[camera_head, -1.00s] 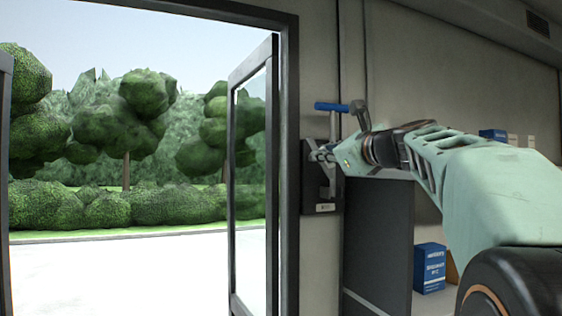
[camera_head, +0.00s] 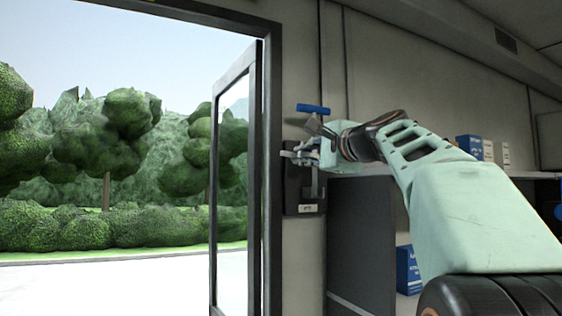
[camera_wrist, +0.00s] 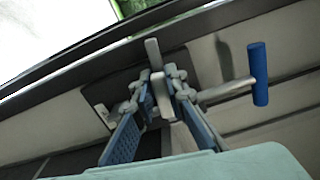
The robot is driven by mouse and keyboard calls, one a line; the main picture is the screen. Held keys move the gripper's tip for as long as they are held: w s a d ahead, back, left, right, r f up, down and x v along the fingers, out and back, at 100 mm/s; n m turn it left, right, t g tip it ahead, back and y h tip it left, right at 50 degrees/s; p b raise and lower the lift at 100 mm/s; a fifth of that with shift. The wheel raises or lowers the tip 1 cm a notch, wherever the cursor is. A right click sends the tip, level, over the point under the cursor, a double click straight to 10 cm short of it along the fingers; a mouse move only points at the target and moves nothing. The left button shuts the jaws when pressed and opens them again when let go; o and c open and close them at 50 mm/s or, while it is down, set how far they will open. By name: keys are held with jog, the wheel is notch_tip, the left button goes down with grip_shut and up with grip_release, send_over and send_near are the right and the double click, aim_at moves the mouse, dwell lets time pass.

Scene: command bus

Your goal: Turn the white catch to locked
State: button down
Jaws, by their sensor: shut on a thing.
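The white catch (camera_wrist: 153,50) is a pale bar in front of a dark plate (camera_wrist: 178,62) on the wall beside the doorway. In the wrist view its middle stands between the two blue-padded fingers of my gripper (camera_wrist: 160,88), which are closed on it. In the head view my gripper (camera_head: 303,152) is at the upper part of the same dark plate (camera_head: 304,202). There my fingers hide much of the catch, so its exact angle is hard to tell. A small pale label sits low on the plate.
A blue-handled grey lever (camera_wrist: 260,75) sticks out close beside my gripper; its blue grip (camera_head: 313,108) is just above in the head view. An open glazed door (camera_head: 235,180) stands left of the plate. A dark cabinet side (camera_head: 360,240) and shelf boxes (camera_head: 470,146) are at the right.

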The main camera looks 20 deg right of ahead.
jog(key=shift+f+n, duration=0.1)
jog(key=shift+n, duration=0.5)
jog(key=shift+b, duration=0.3)
jog(key=c, duration=2)
grip_release()
jog(key=shift+o, duration=0.2)
jog(key=shift+s, duration=0.15)
jog(key=s+d, duration=0.1)
jog(key=s, duration=0.6)
jog(key=shift+d, duration=0.25)
